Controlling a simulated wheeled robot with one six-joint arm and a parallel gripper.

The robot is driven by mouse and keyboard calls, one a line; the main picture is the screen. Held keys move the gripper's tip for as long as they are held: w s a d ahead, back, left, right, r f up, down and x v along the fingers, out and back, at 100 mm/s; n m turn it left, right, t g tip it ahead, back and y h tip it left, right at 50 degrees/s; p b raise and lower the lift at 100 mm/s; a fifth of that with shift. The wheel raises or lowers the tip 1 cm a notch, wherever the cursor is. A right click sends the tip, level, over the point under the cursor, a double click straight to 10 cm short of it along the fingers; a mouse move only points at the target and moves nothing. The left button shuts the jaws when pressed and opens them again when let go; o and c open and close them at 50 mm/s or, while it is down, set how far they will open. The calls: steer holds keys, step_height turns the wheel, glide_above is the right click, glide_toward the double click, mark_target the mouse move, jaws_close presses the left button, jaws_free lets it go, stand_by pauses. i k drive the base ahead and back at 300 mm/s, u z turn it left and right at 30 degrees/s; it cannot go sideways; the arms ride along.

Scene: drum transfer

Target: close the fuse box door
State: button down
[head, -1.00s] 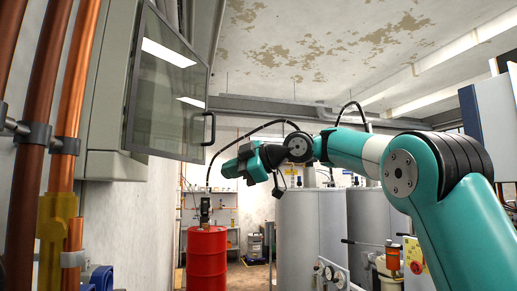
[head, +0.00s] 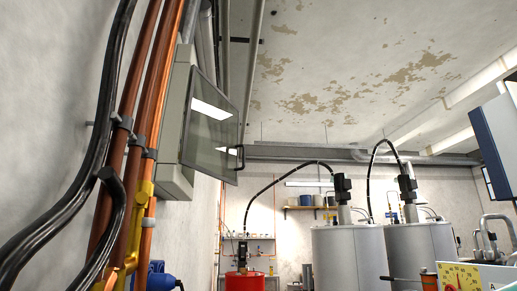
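The fuse box (head: 178,125) is a pale grey cabinet on the left wall, behind the copper pipes. Its glazed door (head: 212,128) stands open, swung out from the box into the room. A dark handle (head: 239,157) sits on the door's right edge. The box's inside is hidden from this angle. My arm and gripper are not in view now.
Copper pipes (head: 150,110) and black cables (head: 88,180) run up the wall left of the box. A red drum (head: 245,282) stands below and beyond the door. Large grey tanks (head: 349,258) stand to the right. The space right of the door looks clear.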

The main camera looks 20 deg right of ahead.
mark_target(211, 143)
steer(key=z, duration=0.95)
steer(key=i, duration=0.65)
